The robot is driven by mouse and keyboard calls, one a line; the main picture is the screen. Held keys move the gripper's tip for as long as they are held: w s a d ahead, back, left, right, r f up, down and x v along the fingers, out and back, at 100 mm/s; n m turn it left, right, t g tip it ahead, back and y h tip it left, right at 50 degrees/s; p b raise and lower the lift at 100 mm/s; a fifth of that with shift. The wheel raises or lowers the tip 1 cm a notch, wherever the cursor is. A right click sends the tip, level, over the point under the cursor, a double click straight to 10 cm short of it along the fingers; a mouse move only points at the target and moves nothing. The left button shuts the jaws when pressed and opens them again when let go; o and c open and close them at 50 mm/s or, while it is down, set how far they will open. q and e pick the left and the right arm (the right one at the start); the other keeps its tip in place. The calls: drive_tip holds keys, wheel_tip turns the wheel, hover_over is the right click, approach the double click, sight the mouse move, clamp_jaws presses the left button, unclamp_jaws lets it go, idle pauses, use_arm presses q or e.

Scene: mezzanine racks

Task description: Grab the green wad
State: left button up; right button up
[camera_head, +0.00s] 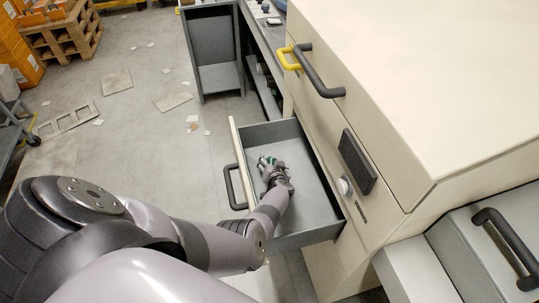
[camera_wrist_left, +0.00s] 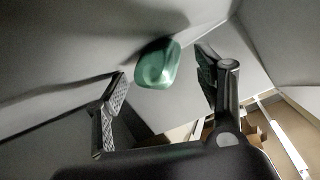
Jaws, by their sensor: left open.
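The green wad (camera_wrist_left: 157,64) lies inside the open drawer, against the grey inner surface. In the left wrist view it shows beyond and between my two fingertips, not clasped by them. In the head view the green wad (camera_head: 268,160) is small and partly hidden by my left gripper (camera_head: 267,166). My left gripper (camera_wrist_left: 160,90) is open, reaching down into the drawer (camera_head: 318,203) with its fingers spread to either side of the wad. From these views I cannot tell whether a finger touches the wad. My right gripper is not in view.
A grey workbench (camera_head: 216,50) is behind. A pallet (camera_head: 62,35) and scattered cardboard lie on the floor at the back left.

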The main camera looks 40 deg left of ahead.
use_arm(q)
drive_tip(key=shift+s, duration=0.15)
drive_tip(key=shift+s+d+r, duration=0.1)
drive_tip(key=shift+d+r, duration=0.05)
drive_tip(key=shift+r, duration=0.05)
drive_tip(key=shift+c, duration=1.2)
drive_tip(key=shift+f, duration=0.15)
drive_tip(key=c, duration=0.8)
